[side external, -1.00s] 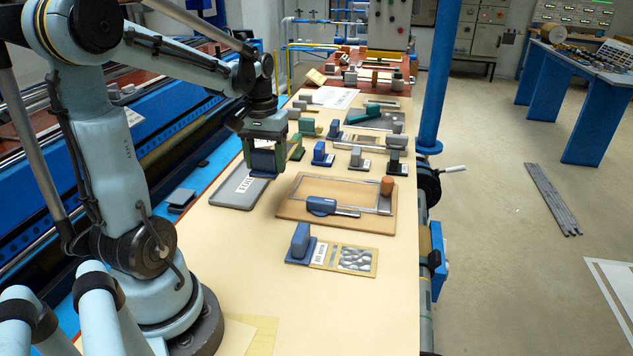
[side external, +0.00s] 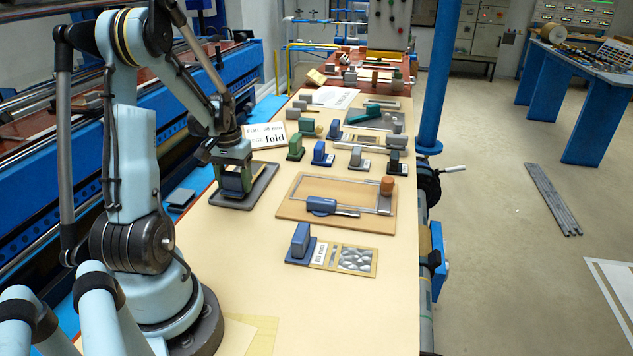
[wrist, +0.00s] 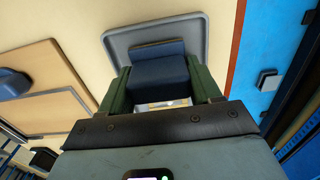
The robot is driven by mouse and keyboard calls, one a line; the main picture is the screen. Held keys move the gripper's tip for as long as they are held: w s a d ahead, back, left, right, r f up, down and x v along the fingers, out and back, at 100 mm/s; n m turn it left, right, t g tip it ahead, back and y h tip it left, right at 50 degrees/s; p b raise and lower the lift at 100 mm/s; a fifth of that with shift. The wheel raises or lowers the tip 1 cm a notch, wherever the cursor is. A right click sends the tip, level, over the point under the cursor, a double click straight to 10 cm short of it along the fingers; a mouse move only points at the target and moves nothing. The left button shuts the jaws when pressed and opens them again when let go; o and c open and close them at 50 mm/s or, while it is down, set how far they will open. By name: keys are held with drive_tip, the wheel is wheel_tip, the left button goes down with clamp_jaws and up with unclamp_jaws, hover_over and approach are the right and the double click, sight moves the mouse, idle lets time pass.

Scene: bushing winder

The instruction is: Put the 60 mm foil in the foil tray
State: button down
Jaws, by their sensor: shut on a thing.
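My gripper (side external: 237,182) is shut on a dark blue block, which I take to be the 60 mm foil's holder; no size mark on it is readable. In the wrist view the blue block (wrist: 160,77) sits between the green fingers (wrist: 161,92), with a flat edge beyond it. The grey foil tray (side external: 263,189) lies on the bench directly under my gripper. Its raised rim also shows in the wrist view (wrist: 205,45), around the block. The block is over or inside the tray; whether it touches the floor cannot be told.
A wooden board (side external: 290,209) with a metal frame and a blue-handled tool lies right of the tray. A blue block with a sample card (side external: 357,259) is nearer. Several blue, green and grey blocks stand farther back. A white sign (side external: 265,136) stands behind the tray.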

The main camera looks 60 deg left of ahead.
drive_tip(key=shift+f, duration=0.6)
drive_tip(key=shift+f, duration=0.15)
drive_tip(key=shift+c, duration=1.1)
unclamp_jaws()
